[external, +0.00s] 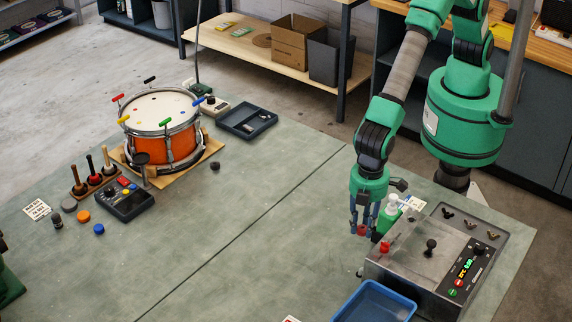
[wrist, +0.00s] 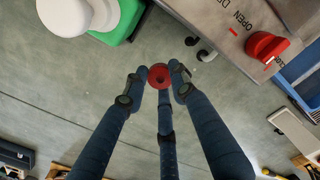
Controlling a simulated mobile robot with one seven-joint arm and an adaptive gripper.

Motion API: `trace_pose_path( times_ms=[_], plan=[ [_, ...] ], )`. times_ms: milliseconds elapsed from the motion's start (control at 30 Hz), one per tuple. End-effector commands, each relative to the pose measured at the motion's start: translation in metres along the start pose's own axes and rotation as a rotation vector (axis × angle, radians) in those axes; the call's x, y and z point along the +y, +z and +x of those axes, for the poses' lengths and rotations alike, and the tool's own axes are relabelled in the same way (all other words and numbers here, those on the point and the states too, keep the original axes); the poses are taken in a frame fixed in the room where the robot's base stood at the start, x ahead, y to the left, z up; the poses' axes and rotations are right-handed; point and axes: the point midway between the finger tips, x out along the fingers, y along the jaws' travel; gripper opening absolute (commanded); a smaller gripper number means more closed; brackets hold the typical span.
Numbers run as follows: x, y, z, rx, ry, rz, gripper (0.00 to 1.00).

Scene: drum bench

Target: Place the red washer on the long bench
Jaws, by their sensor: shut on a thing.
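The red washer (wrist: 159,75) is a small ring with a dark centre hole. My gripper (wrist: 158,82) is shut on it, with the blue fingers closed around its edge. In the external view my gripper (external: 362,222) points down at the right, and a bit of red washer (external: 361,232) shows at its fingertips, beside the grey machine. It appears to be above the grey-green bench top (external: 250,235), which spreads across the view with a dark seam. I cannot tell the exact height.
The grey machine (external: 405,255) with a red knob (external: 385,247) and a green-and-white bottle (external: 389,212) stand close to my gripper. A blue bin (external: 372,300) is in front. A drum (external: 163,128), mallets and a control box (external: 124,200) stand left. The middle is clear.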

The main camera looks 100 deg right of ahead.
Motion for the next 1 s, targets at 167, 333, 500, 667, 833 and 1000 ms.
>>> trace_pose_path(
  times_ms=[167, 333, 500, 667, 833, 1000],
  plan=[
    [0.0, 0.001, 0.028, -0.002, 0.001, 0.0, 0.17],
    [0.0, 0.0, 0.041, 0.0, 0.0, 0.0, 0.17],
    [0.0, 0.0, 0.041, 0.0, 0.0, 0.0, 0.17],
    [0.0, 0.0, 0.042, 0.0, 0.0, 0.0, 0.17],
    [0.0, 0.001, 0.053, -0.001, 0.0, 0.0, 0.17],
    [0.0, 0.001, 0.072, -0.001, 0.0, 0.0, 0.17]
  ],
)
